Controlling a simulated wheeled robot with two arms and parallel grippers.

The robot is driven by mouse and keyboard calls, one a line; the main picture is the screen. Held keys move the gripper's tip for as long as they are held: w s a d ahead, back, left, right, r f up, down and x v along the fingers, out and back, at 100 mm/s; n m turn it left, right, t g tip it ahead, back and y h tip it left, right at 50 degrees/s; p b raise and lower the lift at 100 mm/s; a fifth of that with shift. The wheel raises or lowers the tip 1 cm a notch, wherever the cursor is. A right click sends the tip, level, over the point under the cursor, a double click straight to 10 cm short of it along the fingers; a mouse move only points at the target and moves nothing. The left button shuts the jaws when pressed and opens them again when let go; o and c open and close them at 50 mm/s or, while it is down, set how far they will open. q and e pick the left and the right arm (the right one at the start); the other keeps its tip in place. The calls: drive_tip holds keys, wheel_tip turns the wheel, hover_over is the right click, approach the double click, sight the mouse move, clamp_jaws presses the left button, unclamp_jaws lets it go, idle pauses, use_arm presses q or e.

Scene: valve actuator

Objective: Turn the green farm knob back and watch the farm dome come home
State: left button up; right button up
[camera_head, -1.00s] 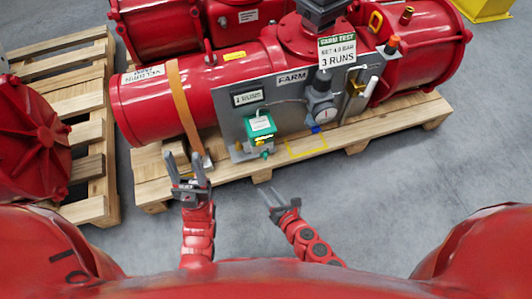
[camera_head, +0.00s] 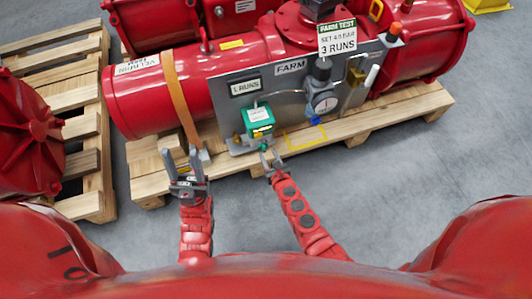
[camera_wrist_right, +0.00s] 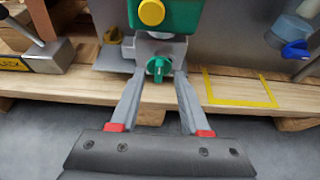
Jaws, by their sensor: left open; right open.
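The green knob (camera_head: 264,147) sits below a green box (camera_head: 258,121) at the front of the grey FARM panel (camera_head: 226,97). In the right wrist view the knob (camera_wrist_right: 158,67) faces me with a raised grip bar, and the green box above it carries a yellow button (camera_wrist_right: 151,12). My right gripper (camera_head: 271,157) is open at the knob; in its wrist view the fingers (camera_wrist_right: 160,80) stand on either side of it. I cannot tell whether they touch it. My left gripper (camera_head: 181,157) is open and empty near the pallet's front edge. I cannot tell which part is the farm dome.
The red actuator (camera_head: 140,104) lies on a wooden pallet (camera_head: 385,124), with an orange strap (camera_head: 178,95). A gauge regulator (camera_head: 322,100) with a blue knob (camera_head: 316,121) stands right of the green box. A yellow outline (camera_head: 307,138) marks bare pallet. Grey floor is free in front.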

sight(265, 148)
drive_tip(key=b+x, duration=0.1)
drive_tip(key=x, duration=0.1)
drive_tip(key=shift+w+f, duration=0.2)
drive_tip(key=shift+f, duration=0.05)
drive_tip(key=shift+w+a, duration=0.2)
drive_tip(key=shift+w, duration=0.2)
clamp_jaws()
